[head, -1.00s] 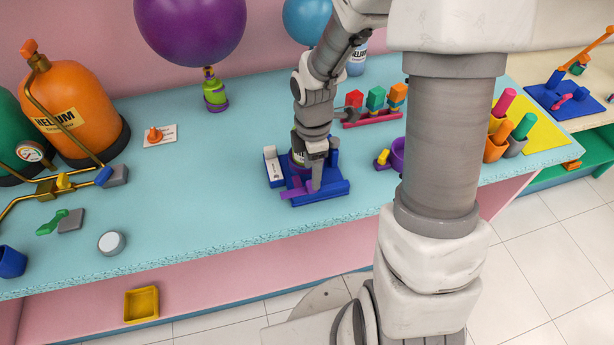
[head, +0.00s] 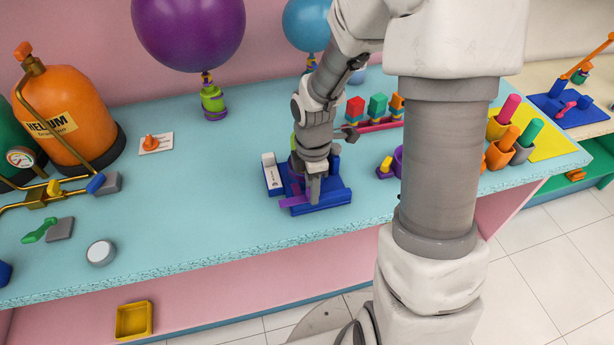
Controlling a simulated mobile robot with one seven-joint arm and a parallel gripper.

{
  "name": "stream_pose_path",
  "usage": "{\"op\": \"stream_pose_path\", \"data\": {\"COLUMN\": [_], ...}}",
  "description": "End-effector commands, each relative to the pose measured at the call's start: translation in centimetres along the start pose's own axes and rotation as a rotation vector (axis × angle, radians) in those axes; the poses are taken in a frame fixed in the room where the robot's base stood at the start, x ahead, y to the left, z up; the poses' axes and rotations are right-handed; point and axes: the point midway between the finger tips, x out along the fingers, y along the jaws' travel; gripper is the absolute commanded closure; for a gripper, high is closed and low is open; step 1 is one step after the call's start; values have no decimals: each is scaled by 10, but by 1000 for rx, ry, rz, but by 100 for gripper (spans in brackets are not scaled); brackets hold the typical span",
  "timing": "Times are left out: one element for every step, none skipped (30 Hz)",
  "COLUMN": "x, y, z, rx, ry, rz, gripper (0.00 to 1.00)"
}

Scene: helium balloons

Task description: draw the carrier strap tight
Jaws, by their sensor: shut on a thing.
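The blue carrier (head: 330,197) sits on the turquoise counter near the middle of the head view, with a white labelled block (head: 271,174) at its left side. A purple strap (head: 291,202) shows at the carrier's front left. My gripper (head: 313,200) points down over the carrier and is shut at the strap, beside the carrier's front edge. The exact grip on the strap is small and partly hidden by the fingers. What stands inside the carrier is mostly hidden behind my gripper and wrist.
A purple balloon (head: 188,30) on a green weight (head: 213,103) and a blue balloon (head: 307,25) stand behind. An orange helium tank (head: 68,112) and brass piping are at left. A purple cup (head: 398,160) is right of the carrier.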

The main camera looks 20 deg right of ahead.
Motion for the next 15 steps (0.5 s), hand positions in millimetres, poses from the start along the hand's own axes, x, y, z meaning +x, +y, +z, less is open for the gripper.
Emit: {"op": "stream_pose_path", "data": {"x": [0, 0, 0, 0, 0, 0, 0, 0, 0, 0, 0, -1, -1, -1, -1], "y": [0, 0, 0, 0, 0, 0, 0, 0, 0, 0, 0, 0, 0, 0, 0], "z": [0, 0, 0, 0, 0, 0, 0, 0, 0, 1, 2, 3, 5, 6, 9], "rx": [0, 0, 0, 0, 0, 0, 0, 0, 0, 0, 1, 1, 1, 2, 3], "ry": [0, 0, 0, 0, 0, 0, 0, 0, 0, 0, 0, 0, 0, 0, 0], "rz": [0, 0, 0, 0, 0, 0, 0, 0, 0, 0, 0, 0, 0, 0, 0], "gripper": [98, 100, 100, 100, 100, 100, 100, 100, 100, 100, 100, 100, 100, 100, 100]}}
